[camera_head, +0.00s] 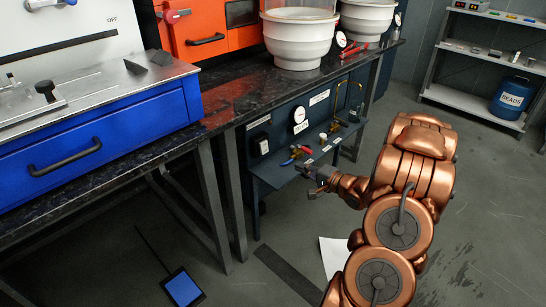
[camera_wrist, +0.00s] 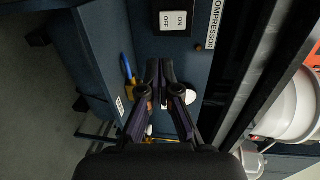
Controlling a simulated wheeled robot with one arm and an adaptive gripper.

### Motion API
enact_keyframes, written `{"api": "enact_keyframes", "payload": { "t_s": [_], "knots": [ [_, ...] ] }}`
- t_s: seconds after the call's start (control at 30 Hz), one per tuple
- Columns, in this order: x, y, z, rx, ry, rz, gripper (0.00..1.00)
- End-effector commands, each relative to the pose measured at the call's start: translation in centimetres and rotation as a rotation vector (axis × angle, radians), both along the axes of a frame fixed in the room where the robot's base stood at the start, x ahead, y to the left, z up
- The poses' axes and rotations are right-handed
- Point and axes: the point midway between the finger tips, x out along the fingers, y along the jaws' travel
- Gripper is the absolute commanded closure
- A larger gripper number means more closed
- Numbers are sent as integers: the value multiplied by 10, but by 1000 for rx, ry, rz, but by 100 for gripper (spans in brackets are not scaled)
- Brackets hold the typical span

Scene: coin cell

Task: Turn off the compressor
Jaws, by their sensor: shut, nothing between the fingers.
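The compressor is a dark blue unit (camera_head: 283,128) under the black worktop in the head view, with gauges, labels and a small shelf. Its small switch (camera_head: 263,146) is at the left of the front panel. In the wrist view the switch (camera_wrist: 173,23) is a black frame with a white face marked ON and OFF, beside a COMPRESSOR label (camera_wrist: 213,27). Which way it is set cannot be told. My gripper (camera_wrist: 161,68) is shut and empty, apart from the switch in the picture. In the head view my gripper (camera_head: 312,172) is by the shelf edge, right of the switch.
Red- and blue-handled valves (camera_head: 297,153) and brass fittings sit on the compressor's shelf close to my gripper. The worktop (camera_head: 262,92) overhangs above. Table legs (camera_head: 232,190) stand at left. Open floor (camera_head: 480,200) lies at right, before a shelf rack with a blue BEADS drum (camera_head: 511,98).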

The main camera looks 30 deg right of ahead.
Motion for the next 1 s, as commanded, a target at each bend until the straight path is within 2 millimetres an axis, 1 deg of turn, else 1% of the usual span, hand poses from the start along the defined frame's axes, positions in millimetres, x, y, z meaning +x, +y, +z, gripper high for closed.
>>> {"api": "enact_keyframes", "payload": {
  "t_s": [0.13,0.27,0.57,1.0],
  "knots": [
    [2,1,-1,-1,1,1,100],
    [11,3,-3,-1,0,2,100],
    [48,13,-10,0,0,4,100],
    [108,27,-21,-1,0,3,100]
  ]
}}
